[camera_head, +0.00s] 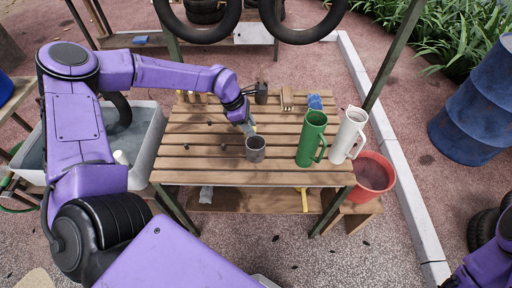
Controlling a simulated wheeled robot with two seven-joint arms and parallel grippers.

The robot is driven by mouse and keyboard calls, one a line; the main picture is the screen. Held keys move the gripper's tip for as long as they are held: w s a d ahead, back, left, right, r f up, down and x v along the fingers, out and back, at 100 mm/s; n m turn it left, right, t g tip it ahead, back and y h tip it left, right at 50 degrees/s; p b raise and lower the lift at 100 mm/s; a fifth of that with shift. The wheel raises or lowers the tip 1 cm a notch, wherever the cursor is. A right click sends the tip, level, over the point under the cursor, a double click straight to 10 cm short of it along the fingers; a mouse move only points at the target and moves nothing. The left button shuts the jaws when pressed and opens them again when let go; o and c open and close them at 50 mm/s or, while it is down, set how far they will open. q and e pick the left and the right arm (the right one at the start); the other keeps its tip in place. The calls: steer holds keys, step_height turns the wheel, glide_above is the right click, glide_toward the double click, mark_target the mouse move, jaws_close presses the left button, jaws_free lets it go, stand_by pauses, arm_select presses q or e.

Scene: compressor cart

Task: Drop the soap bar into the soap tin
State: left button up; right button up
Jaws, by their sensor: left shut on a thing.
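A grey metal tin (256,153), which looks like the soap tin, stands upright on the slatted wooden table (190,162), near its front edge. My left gripper (248,128) is just behind and above the tin's rim, pointing down. It is shut on a small pale thing, apparently the soap bar (252,130), mostly hidden by the fingers. I cannot tell whether the bar touches the rim. My right gripper is out of view; only part of that arm shows at the lower right.
A green pitcher (311,140) and a white pitcher (347,137) stand right of the tin. A dark cup (261,97), a brush (287,100) and a blue cloth (315,102) lie behind. A red bucket (374,172) is off the table's right side.

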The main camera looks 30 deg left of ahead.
arm_select(q)
steer(key=o, duration=1.1)
steer(key=b+v, duration=0.1)
steer(key=v, duration=0.9)
steer(key=shift+r+b, duration=0.25)
steer(key=shift+b, duration=0.1)
steer(key=shift+a, duration=0.1)
